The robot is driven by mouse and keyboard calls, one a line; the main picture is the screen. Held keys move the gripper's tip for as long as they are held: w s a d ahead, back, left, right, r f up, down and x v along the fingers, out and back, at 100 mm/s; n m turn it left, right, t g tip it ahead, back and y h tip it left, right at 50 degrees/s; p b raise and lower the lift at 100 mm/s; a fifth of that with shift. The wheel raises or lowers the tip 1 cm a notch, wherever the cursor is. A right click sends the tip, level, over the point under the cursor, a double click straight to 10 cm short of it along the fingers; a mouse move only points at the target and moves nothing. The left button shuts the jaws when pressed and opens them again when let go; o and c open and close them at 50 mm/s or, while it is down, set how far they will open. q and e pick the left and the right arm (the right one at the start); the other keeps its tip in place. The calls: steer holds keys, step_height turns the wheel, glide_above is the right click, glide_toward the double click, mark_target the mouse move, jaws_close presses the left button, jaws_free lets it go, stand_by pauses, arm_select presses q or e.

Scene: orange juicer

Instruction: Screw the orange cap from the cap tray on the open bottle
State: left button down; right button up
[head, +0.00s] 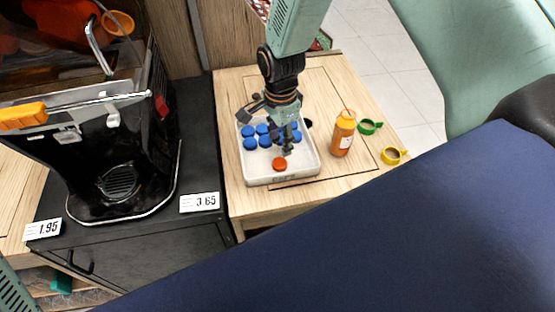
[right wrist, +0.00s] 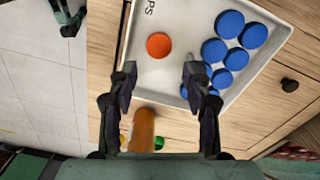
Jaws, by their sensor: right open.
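The orange cap (head: 279,164) lies in the white cap tray (head: 254,181), near its front edge and apart from the blue caps. In the right wrist view the orange cap (right wrist: 158,45) shows between and beyond the fingertips. My right gripper (head: 270,132) is over the tray; it is open and empty in the right wrist view (right wrist: 160,76). The orange juice bottle (head: 343,137) stands upright to the right of the tray. Its neck shows an orange rim, and details of its mouth are too small to tell. My left gripper cannot be made out.
Several blue caps (head: 250,143) sit in the tray behind the orange cap. A green ring-like item (head: 368,127) and a yellow one (head: 391,156) lie right of the bottle. The black juicer (head: 110,150) stands left. Bare wooden tabletop (head: 310,90) shows behind the tray.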

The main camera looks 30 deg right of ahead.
mark_target(280, 162)
steer(key=shift+s, duration=0.25)
steer(key=shift+w+f, duration=0.15)
steer(key=shift+f, duration=1.25)
steer(key=shift+r, duration=0.15)
step_height(280, 162, down, 5)
steer(key=shift+f+b, duration=0.15)
steer(key=shift+b, duration=0.45)
steer(key=shift+c, duration=0.4)
